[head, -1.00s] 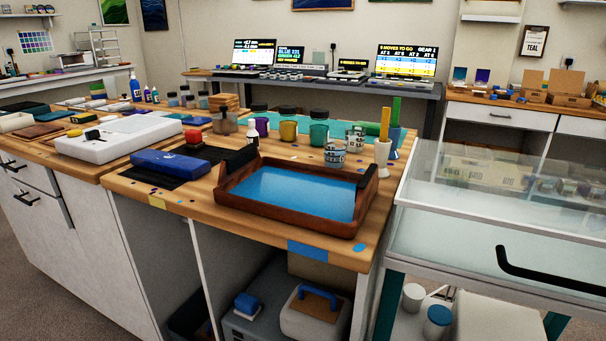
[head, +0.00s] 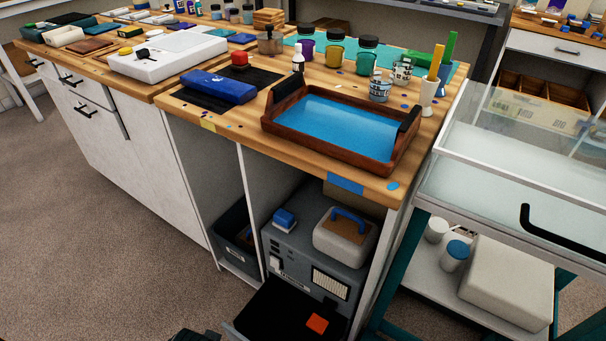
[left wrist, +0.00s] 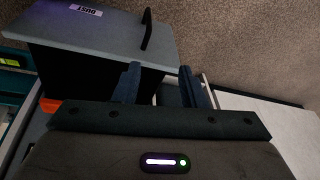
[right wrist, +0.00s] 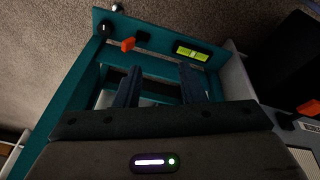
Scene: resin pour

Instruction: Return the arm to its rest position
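My left gripper (left wrist: 159,82) shows in the left wrist view with its two fingers apart and nothing between them. It is close to a grey panel marked DUST (left wrist: 100,35) with a black handle. My right gripper (right wrist: 161,82) shows in the right wrist view, also with its fingers apart and empty. Beyond it is a teal frame (right wrist: 68,85) carrying an orange knob and a yellow-green strip. In the head view neither gripper shows clearly; a dark shape at the bottom edge is too cut off to identify.
A wooden tray with blue resin (head: 283,132) sits on the bench (head: 225,125). Below the bench, an open black compartment (head: 285,305) with an orange piece juts out. A glass-topped teal stand (head: 390,290) is at the right. Carpet (head: 75,235) is clear at the left.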

